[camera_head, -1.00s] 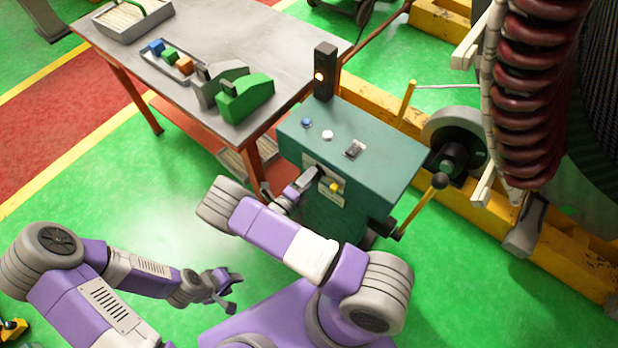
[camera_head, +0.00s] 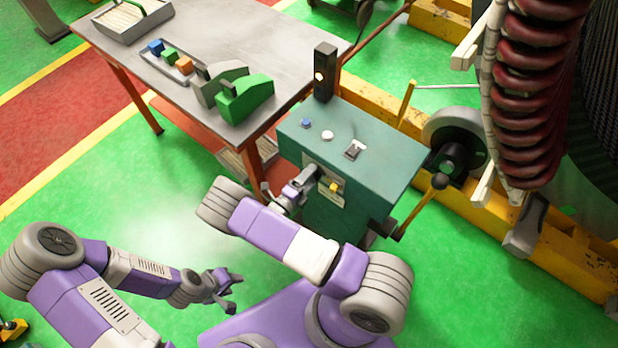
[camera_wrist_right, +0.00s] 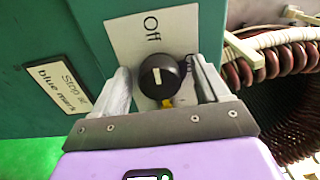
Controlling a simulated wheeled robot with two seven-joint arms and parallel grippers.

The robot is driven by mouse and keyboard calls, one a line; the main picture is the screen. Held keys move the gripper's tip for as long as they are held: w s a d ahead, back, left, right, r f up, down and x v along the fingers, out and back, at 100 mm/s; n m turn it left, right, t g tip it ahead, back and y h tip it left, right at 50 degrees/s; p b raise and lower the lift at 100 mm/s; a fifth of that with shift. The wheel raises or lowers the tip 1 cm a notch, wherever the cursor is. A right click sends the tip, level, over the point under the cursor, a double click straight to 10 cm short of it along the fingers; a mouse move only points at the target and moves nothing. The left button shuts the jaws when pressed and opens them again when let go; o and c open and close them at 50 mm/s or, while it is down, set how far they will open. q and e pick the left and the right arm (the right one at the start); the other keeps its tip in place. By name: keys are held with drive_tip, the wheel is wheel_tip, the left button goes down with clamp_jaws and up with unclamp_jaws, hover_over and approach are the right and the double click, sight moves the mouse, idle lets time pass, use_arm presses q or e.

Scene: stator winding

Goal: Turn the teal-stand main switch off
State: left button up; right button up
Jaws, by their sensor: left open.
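The teal stand (camera_head: 370,170) has a white plate (camera_wrist_right: 122,35) on its front face, marked "Off" at its top. A round black switch knob (camera_wrist_right: 160,76) with a pale pointer mark sits on this plate, the mark close to upright in the right wrist view. My right gripper (camera_head: 309,177) is at the stand's front face; in the right wrist view its fingers (camera_wrist_right: 162,88) straddle the knob, with small gaps seen on both sides. The head view does not show the knob clearly. My left gripper (camera_head: 229,290) is open and empty over the green floor.
A yellow part (camera_head: 334,187) is on the stand's front, and a blue button (camera_head: 306,123) and white button (camera_head: 327,135) are on top. A lever (camera_head: 420,207) stands at its right. A grey workbench (camera_head: 240,35) is behind left.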

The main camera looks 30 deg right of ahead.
drive_tip(key=v, duration=0.7)
drive_tip(key=shift+a, duration=0.3)
drive_tip(key=shift+s, duration=0.1)
